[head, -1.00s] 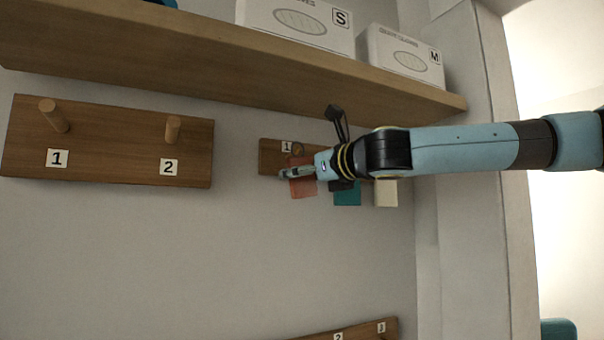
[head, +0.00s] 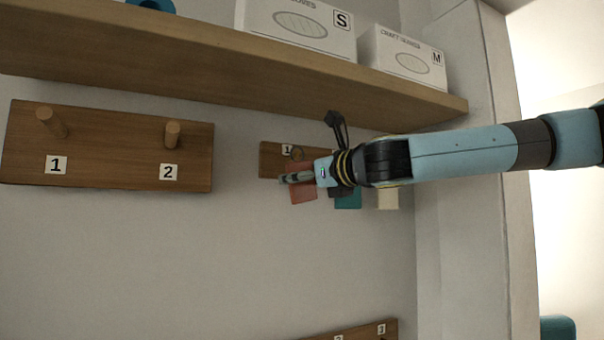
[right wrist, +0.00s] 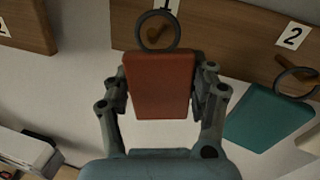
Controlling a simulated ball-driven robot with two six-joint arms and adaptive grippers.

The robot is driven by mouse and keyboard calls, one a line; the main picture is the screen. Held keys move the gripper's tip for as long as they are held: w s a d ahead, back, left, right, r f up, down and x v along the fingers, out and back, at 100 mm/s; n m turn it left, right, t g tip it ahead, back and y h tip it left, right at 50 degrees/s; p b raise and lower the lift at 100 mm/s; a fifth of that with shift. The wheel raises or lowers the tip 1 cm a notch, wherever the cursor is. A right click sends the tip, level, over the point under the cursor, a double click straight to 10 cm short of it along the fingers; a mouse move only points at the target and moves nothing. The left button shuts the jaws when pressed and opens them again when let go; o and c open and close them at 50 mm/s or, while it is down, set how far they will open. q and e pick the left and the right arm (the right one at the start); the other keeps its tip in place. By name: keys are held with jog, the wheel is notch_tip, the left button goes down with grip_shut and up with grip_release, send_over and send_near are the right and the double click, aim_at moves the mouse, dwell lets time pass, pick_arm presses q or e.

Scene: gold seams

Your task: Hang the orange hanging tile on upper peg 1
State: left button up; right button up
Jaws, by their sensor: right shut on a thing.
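The orange tile (right wrist: 158,84), a reddish-orange rectangle with a dark ring at its top, is between the fingers of my right gripper (right wrist: 160,88), which is shut on its sides. In the right wrist view the tile's ring surrounds a wooden peg in the picture; I cannot tell if it is on the peg or in front of it. In the head view the tile (head: 304,188) is partly covered by my right gripper (head: 283,179), at a small board labelled 1 (head: 268,160). A larger board at left bears peg 1 (head: 52,122) and peg 2 (head: 171,133), both bare. My left gripper is out of view.
A teal tile (right wrist: 258,118) hangs close right of the orange one; a cream tile (head: 388,198) is beyond it. A wooden shelf (head: 200,62) with glove boxes (head: 297,25) runs above. Another board (head: 360,330) is at the bottom. The wall between is clear.

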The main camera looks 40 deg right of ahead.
jog(key=shift+w+f, duration=0.1)
jog(key=shift+w, duration=0.15)
dwell(0.8)
jog(key=shift+d, duration=0.1)
jog(key=shift+w+f+b, duration=0.15)
jog(key=shift+f+b, duration=0.05)
jog(key=shift+b, duration=0.35)
jog(key=shift+w+d+f+b, duration=0.2)
jog(key=shift+w+b, duration=0.1)
jog(key=shift+b, duration=0.65)
dwell(0.4)
jog(key=o, duration=1.3)
jog(key=shift+w+a, duration=0.1)
jog(key=shift+f, duration=0.1)
